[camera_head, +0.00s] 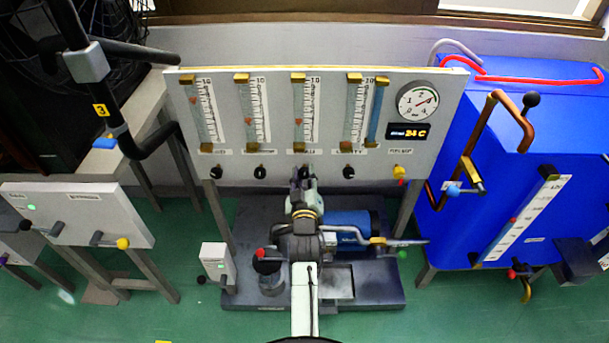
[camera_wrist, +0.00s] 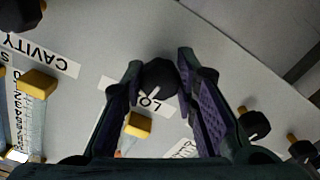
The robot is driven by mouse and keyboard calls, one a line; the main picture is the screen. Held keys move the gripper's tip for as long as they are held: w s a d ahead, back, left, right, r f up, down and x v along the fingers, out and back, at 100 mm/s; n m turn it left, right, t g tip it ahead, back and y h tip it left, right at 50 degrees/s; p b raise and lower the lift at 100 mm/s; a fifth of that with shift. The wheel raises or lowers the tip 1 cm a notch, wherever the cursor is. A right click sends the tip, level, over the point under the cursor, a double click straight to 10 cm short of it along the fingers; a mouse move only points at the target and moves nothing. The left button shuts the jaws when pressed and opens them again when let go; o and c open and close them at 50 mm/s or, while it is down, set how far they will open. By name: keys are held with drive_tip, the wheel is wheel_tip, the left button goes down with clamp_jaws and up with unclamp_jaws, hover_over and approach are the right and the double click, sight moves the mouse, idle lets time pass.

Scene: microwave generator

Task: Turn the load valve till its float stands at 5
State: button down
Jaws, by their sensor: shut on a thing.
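The load valve is a black knob with a white pointer line in the wrist view (camera_wrist: 158,78), over a partly covered label starting "LO". My gripper (camera_wrist: 160,85) is shut on this knob, one finger on each side. In the head view my gripper (camera_head: 305,180) reaches the third knob from the left, which it mostly hides. The load flow tube (camera_head: 298,105) stands above it, with "10" at its top. Its reddish float (camera_head: 298,121) sits below the middle of the scale; the exact reading is too small to tell.
Other knobs flank it, including the cavity knob (camera_head: 349,172) on the right and one on the left (camera_head: 260,172). A dial gauge (camera_head: 417,101) and a yellow handle (camera_head: 399,172) are on the panel's right. A blue cabinet (camera_head: 500,150) stands further right.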

drive_tip(key=shift+r+n, duration=0.1)
drive_tip(key=shift+n, duration=0.5)
drive_tip(key=c, duration=1.2)
unclamp_jaws()
drive_tip(key=shift+c, duration=0.2)
drive_tip(key=s, duration=0.7)
drive_tip(key=shift+s, duration=0.25)
